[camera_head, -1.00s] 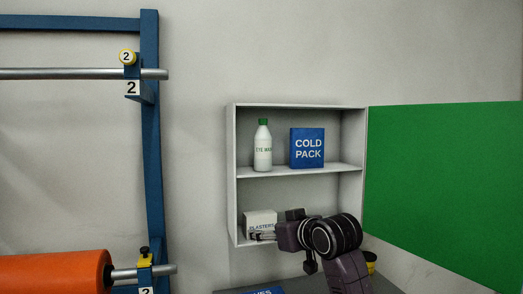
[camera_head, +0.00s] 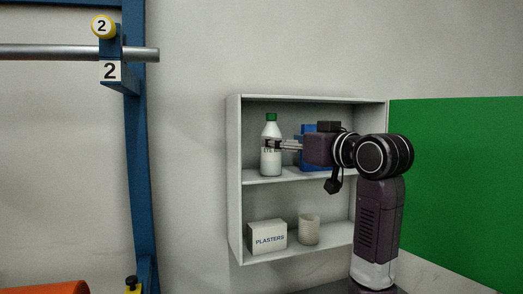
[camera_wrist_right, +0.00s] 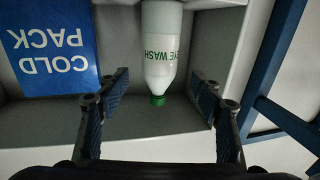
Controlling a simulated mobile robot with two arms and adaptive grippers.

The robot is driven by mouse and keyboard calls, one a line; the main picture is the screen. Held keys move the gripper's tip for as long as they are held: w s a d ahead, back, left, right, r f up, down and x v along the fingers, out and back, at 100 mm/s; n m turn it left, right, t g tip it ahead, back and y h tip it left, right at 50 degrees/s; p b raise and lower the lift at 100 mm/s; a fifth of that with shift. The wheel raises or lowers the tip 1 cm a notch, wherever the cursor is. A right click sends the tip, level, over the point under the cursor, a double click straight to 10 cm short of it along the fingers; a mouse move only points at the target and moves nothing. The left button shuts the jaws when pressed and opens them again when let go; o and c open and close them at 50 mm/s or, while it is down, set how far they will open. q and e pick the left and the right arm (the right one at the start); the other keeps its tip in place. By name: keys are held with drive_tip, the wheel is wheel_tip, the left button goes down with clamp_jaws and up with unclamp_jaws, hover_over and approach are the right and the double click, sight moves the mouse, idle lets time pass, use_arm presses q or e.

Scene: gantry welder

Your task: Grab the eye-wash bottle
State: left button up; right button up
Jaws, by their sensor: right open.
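The eye-wash bottle (camera_head: 271,165), white with a green cap, stands upright on the upper shelf of the wall cabinet (camera_head: 235,190). My right gripper (camera_head: 275,145) reaches in from the right at the height of the bottle's upper part, its fingers overlapping the bottle in the head view. In the right wrist view the bottle (camera_wrist_right: 159,60) appears upside down, in the gap between the two spread fingers and ahead of them. The fingers are open, with space on both sides of the bottle. My left gripper is not in view.
A blue cold pack box (camera_wrist_right: 52,45) stands beside the bottle, partly hidden by my right arm in the head view. A plasters box (camera_head: 267,238) and a ribbed cup (camera_head: 309,230) are on the lower shelf. The green cabinet door (camera_head: 460,180) is open at right.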

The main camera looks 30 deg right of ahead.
sight(277, 159)
drive_tip(key=w+p, duration=0.2)
drive_tip(key=w, duration=0.2)
drive_tip(key=shift+d+r+p, duration=0.1)
drive_tip(key=shift+r+p, duration=0.25)
drive_tip(key=shift+p, duration=0.05)
drive_tip(key=shift+w+d+f+p, duration=0.1)
drive_tip(key=shift+w+p, duration=0.1)
drive_tip(key=shift+w, duration=0.4)
drive_tip(key=shift+w+f+p, duration=0.1)
drive_tip(key=shift+w+p, duration=0.05)
drive_tip(key=shift+w, duration=0.45)
drive_tip(key=shift+w+f, duration=0.1)
drive_tip(key=shift+w, duration=0.1)
drive_tip(key=shift+s, duration=0.1)
drive_tip(key=c, duration=1.2)
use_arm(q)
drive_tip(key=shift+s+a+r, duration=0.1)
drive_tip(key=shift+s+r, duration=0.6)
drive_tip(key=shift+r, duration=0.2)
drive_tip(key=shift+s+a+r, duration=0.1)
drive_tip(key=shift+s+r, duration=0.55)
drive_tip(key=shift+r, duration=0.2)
use_arm(e)
drive_tip(key=c, duration=0.3)
